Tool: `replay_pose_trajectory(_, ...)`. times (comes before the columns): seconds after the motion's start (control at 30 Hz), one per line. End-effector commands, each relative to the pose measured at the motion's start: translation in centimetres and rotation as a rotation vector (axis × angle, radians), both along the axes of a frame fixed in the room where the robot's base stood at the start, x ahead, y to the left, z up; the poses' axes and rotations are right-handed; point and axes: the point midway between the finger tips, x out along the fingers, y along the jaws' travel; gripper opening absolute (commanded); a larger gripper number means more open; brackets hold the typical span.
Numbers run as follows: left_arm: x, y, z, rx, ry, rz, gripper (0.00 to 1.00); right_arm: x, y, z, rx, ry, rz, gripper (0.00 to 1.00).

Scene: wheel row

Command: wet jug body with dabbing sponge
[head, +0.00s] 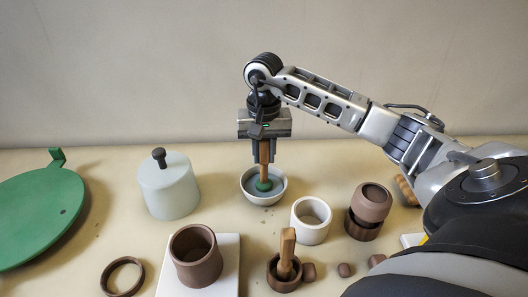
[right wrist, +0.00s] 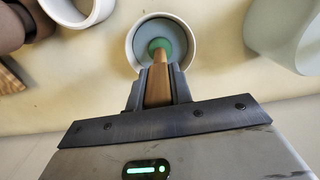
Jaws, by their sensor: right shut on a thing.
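The dabbing sponge has a wooden handle and a green head (head: 263,185); the head also shows in the right wrist view (right wrist: 159,46). My right gripper (head: 264,155) is shut on the handle and holds it upright, head down inside a white bowl (head: 281,196). The bowl also shows in the right wrist view (right wrist: 190,37), with grey-blue water inside. I cannot tell how deep the head sits in it. A brown open cylinder (head: 197,268), seemingly the jug body, stands on a white square board (head: 231,270) at the front. My left gripper is out of view.
A pale lidded jar (head: 168,190) stands left of the bowl, a green disc (head: 35,215) at far left. A white cup (head: 311,222), stacked brown pots (head: 369,205) and a small brown pot with a wooden tool (head: 286,262) stand right. A brown ring (head: 123,277) lies in front.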

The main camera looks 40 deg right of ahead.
Motion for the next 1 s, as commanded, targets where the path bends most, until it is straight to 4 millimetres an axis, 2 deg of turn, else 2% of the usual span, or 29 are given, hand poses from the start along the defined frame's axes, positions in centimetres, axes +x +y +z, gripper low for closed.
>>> replay_pose_trajectory(0.1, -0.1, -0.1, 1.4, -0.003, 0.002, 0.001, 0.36, 0.1, -0.1, 2.0, -0.001, -0.003, -0.001, 0.00)
replay_pose_trajectory(0.6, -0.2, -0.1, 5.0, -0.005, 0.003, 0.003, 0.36, 0.0, 0.0, 7.9, -0.001, -0.003, 0.000, 0.00)
replay_pose_trajectory(0.8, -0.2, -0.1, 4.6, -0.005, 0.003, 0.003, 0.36, 0.1, 0.0, 9.5, -0.001, -0.003, 0.000, 0.00)
replay_pose_trajectory(1.0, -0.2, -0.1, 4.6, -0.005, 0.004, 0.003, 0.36, 0.0, 0.0, 9.8, -0.001, -0.001, 0.000, 0.00)
